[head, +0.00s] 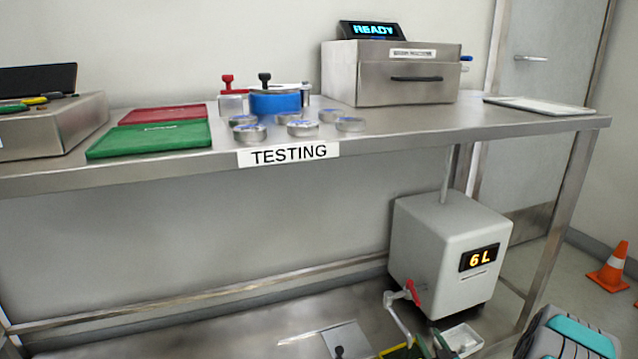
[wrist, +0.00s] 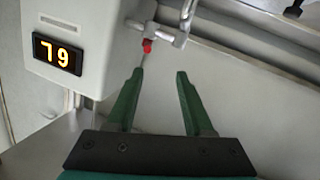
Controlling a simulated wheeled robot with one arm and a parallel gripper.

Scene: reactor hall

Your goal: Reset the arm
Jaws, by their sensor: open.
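My gripper (wrist: 160,73) shows in the wrist view with its two dark green fingers spread apart and nothing between them. Just past the fingertips is a red-tipped tap (wrist: 148,46) on a white dispenser (wrist: 90,25). The fingers look apart from the tap, though the exact gap cannot be told. In the head view the dispenser (head: 440,245) stands on the lower shelf with a "6 L" display, and its tap with a red lever (head: 411,291) faces front left. Part of my arm (head: 575,345) shows at the bottom right.
The steel table (head: 375,150) above holds a green tray (head: 150,140), a red tray (head: 163,114), several round dishes (head: 303,128), a blue pot (head: 275,102) and a steel machine (head: 390,72) reading "READY". A white tray (head: 465,339) sits near the dispenser. An orange cone (head: 610,268) stands on the floor.

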